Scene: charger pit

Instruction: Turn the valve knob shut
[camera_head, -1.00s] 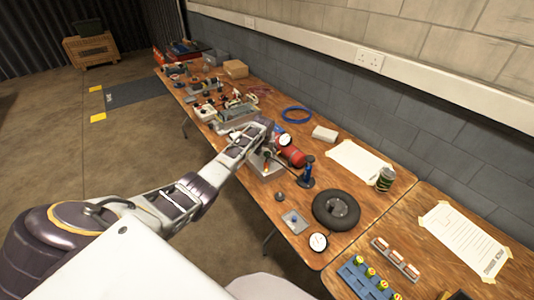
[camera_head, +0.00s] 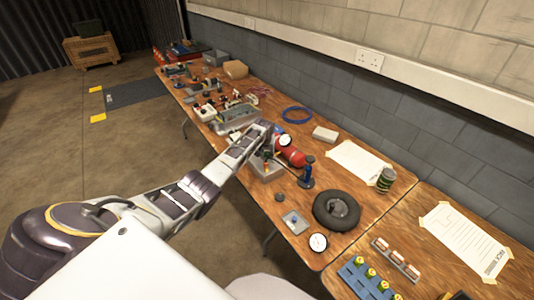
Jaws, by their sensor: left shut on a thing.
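My left arm reaches in from the left to the middle of the wooden table. My left gripper (camera_head: 268,143) is at its end, beside a red cylinder (camera_head: 290,151) and above a grey metal block (camera_head: 266,170). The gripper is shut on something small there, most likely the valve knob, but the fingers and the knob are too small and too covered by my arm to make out. A round white gauge (camera_head: 285,140) shows at the red cylinder. My right gripper is not in view.
A blue stand (camera_head: 306,173), a black wheel (camera_head: 337,210), a small plate (camera_head: 295,222) and another gauge (camera_head: 318,242) stand nearer on the table (camera_head: 378,207). Farther back are a blue hose ring (camera_head: 297,115), a white box (camera_head: 325,134) and a grey tray (camera_head: 237,118).

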